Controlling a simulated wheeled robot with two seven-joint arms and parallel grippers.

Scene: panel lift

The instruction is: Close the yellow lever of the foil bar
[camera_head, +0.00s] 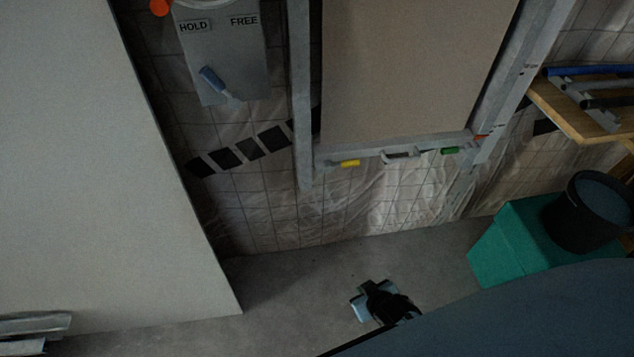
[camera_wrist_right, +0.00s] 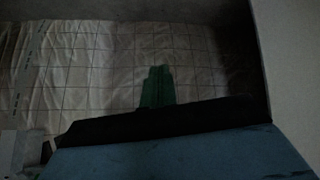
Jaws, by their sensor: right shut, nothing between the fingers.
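The yellow lever (camera_head: 350,163) is a small bar at the left part of the grey foil bar (camera_head: 325,155), under the beige panel in the head view. It is small there, and I cannot tell whether it is open or closed. A green lever (camera_head: 450,150) sits on the same bar, farther right. My right gripper (camera_head: 366,301) is shut and empty, low over the grey floor, well below and apart from the yellow lever in the picture. The right wrist view is dark and does not clearly show the yellow lever. My left gripper is not in view.
A grey handle (camera_head: 400,154) sits between the levers. A large pale panel (camera_head: 90,150) fills the left. A teal box (camera_head: 510,240) and black bucket (camera_head: 590,215) stand right, below a wooden shelf (camera_head: 575,115). A HOLD/FREE switch plate (camera_head: 245,70) hangs upper left. Floor ahead looks clear.

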